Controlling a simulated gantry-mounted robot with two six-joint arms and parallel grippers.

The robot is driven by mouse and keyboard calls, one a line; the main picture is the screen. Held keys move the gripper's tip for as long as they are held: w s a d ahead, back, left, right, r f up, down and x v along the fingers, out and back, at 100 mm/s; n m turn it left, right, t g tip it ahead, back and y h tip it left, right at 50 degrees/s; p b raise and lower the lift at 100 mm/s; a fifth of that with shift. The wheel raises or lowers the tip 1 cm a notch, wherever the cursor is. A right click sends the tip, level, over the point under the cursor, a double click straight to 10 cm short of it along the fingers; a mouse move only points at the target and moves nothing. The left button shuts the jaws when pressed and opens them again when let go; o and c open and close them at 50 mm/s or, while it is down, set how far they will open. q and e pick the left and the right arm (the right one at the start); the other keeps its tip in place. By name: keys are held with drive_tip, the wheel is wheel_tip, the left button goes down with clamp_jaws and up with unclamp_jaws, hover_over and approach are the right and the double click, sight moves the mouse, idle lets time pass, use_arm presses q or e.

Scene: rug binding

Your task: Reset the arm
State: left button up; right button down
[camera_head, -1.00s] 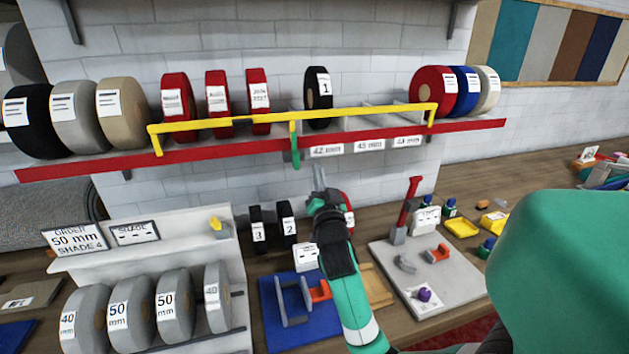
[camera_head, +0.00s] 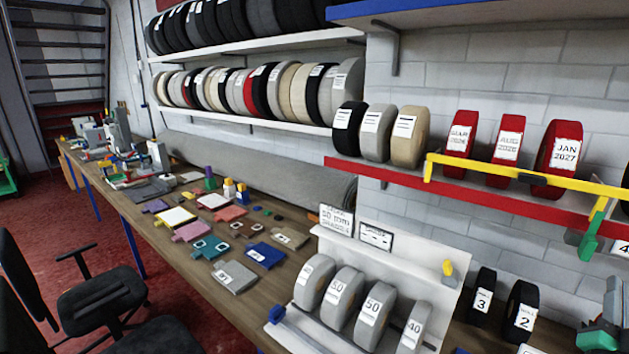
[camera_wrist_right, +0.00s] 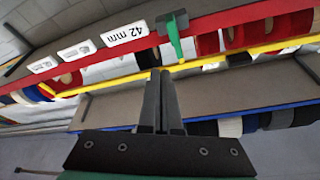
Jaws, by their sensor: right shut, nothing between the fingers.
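My right gripper (camera_head: 615,283) shows only in part at the lower right edge of the head view, below the red shelf (camera_head: 480,200). In the right wrist view its two dark fingers (camera_wrist_right: 161,73) lie together, with nothing between them. They point toward the yellow rail (camera_wrist_right: 120,83) and the green clip (camera_wrist_right: 174,40) of the shelf, and I cannot tell the gap to them. My left gripper is in neither view.
Red rolls (camera_head: 505,150) stand behind the yellow rail (camera_head: 520,178). Grey rolls (camera_head: 345,293) stand in a white rack (camera_head: 395,258), with black rolls (camera_head: 481,297) beside it. A long workbench (camera_head: 165,245) holds several coloured cards. A black chair (camera_head: 100,295) stands at left.

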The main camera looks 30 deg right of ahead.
drive_tip(key=w+a+r+n+t+y, duration=0.3)
drive_tip(key=w+a+r+t, duration=0.45)
drive_tip(key=a, duration=0.25)
drive_tip(key=w+a+r+n+t+y, duration=0.2)
drive_tip(key=w+a+r+t, duration=0.45)
drive_tip(key=w+a, duration=0.35)
drive_tip(key=s+a+r+n+t+y, duration=0.1)
drive_tip(key=a+r+n+t+y, duration=0.35)
drive_tip(key=a+n+y, duration=0.4)
drive_tip(key=a+r+n+t+y, duration=0.4)
drive_tip(key=a+r+n+y, duration=0.2)
drive_tip(key=a+y, duration=0.5)
wheel_tip(320, 180, up, 26)
drive_tip(key=a+n+h+p, duration=0.1)
drive_tip(key=p, duration=2.5)
drive_tip(key=shift+a+r, duration=0.2)
drive_tip(key=shift+s+n+h, duration=0.1)
drive_tip(key=shift+n+h, duration=0.15)
